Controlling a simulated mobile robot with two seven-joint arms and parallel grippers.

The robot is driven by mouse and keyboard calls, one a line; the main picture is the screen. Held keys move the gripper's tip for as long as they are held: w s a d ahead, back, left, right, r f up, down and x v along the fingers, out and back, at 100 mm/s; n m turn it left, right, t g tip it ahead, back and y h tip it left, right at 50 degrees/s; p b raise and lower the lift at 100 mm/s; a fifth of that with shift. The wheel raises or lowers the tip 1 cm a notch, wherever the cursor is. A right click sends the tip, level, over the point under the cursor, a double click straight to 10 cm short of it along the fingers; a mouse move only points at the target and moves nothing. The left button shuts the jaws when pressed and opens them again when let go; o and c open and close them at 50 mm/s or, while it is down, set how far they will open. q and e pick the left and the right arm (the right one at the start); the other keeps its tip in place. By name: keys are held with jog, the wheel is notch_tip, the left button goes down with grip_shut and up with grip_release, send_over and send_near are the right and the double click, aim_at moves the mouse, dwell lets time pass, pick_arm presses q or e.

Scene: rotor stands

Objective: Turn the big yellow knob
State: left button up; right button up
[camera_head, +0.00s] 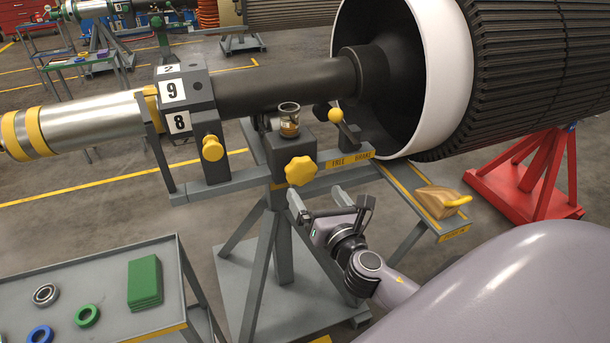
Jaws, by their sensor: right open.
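The big yellow knob (301,171) is a lobed knob on the front of a dark grey block on the rotor stand (284,240). My right gripper (319,199) is just below and slightly right of the knob in the picture. Its two fingers are spread apart and point up toward the knob, with nothing between them. I cannot tell the exact depth gap, but the knob is not between the fingers. My left gripper is not in view.
A smaller yellow knob (212,148) and a yellow ball lever (335,114) are nearby. A shelf with a wooden block (436,202) is to the right. A grey cart (60,285) with rings and a green block stands at lower left. The rotor shaft (290,84) runs above.

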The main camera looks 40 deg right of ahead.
aim_at(304, 173)
jog(key=shift+r+x, duration=0.1)
jog(key=shift+x, duration=1.75)
jog(key=shift+r+x, duration=0.15)
jog(key=shift+x, duration=1.65)
jog(key=shift+d, duration=0.1)
jog(key=c, duration=1)
